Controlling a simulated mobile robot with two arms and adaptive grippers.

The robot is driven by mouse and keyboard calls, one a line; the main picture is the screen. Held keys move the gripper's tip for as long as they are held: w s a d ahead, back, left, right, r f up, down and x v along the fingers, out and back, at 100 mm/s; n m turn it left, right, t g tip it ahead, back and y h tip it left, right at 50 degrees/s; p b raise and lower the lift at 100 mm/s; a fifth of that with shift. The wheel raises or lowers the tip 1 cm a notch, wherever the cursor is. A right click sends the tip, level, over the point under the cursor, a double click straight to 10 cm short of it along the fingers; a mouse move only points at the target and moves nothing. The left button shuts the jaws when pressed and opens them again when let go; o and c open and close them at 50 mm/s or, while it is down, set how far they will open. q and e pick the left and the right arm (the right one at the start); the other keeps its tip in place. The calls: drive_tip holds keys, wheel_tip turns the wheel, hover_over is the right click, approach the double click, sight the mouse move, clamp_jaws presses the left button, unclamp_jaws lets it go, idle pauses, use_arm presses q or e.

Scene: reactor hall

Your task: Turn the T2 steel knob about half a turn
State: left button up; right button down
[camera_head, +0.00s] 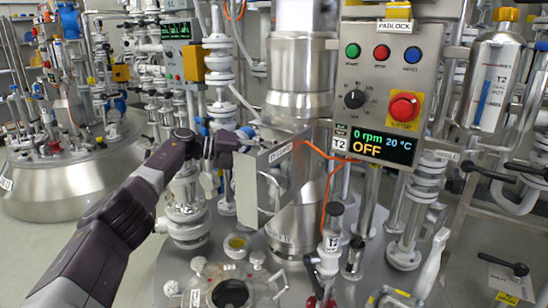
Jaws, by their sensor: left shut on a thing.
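My left arm reaches in from the left. My left gripper (236,144) is at the upper left edge of a flat steel plate (250,190) in front of the T2 column. It is shut on a small part there, most likely the T2 steel knob, which the fingers and wrist hide. I cannot make out the knob's shape or how far it is turned. The T2 control panel (345,62) is to the right, with its display reading 0 rpm, 20 °C and OFF. My right gripper is not in view.
The panel carries a black rotary switch (355,99) and a red stop button (404,107). An orange cable (318,150) runs beside the plate. Pipes, white valves (187,218) and a steel bottle (493,85) crowd the space. Grey floor shows at the left.

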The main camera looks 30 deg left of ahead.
use_arm(q)
drive_tip(key=shift+s+d+f, duration=0.1)
drive_tip(key=shift+d+f, duration=0.05)
drive_tip(key=shift+f, duration=0.1)
drive_tip(key=o, duration=1)
drive_tip(key=shift+r, duration=0.1)
drive_tip(key=shift+o, duration=0.2)
drive_tip(key=shift+a+r, duration=0.1)
drive_tip(key=shift+a, duration=0.15)
drive_tip(key=v, duration=1.1)
drive_tip(key=shift+s+a, duration=0.15)
drive_tip(key=shift+s, duration=0.1)
